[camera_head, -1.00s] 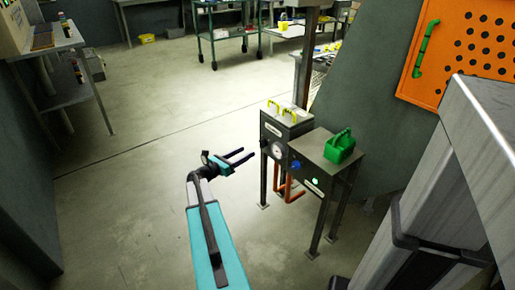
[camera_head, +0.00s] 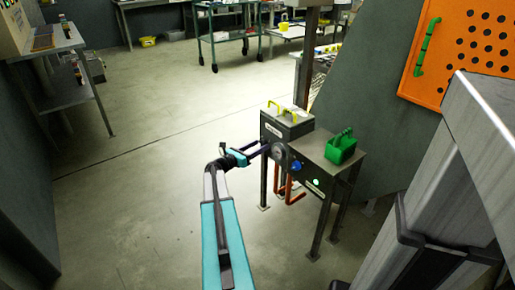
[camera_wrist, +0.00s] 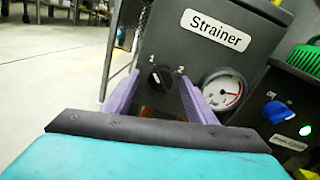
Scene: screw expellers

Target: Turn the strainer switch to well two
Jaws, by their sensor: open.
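The strainer switch (camera_wrist: 160,78) is a black rotary knob on the dark front of the strainer box (camera_wrist: 205,55), with small white marks at its upper left and upper right. The white line on the knob points up and left. My gripper (camera_wrist: 158,95) is open, with one finger on each side of the knob in the wrist view. I cannot tell whether the fingers touch it. In the head view my gripper (camera_head: 264,148) reaches the front of the strainer box (camera_head: 285,124), and the knob is hidden there.
A round gauge (camera_wrist: 222,90) is right of the switch, close to the right finger. A blue knob (camera_wrist: 276,112) and a lit green button (camera_wrist: 305,130) sit on the neighbouring box. A green basket (camera_head: 341,147) stands on top. Open floor lies left of the stand.

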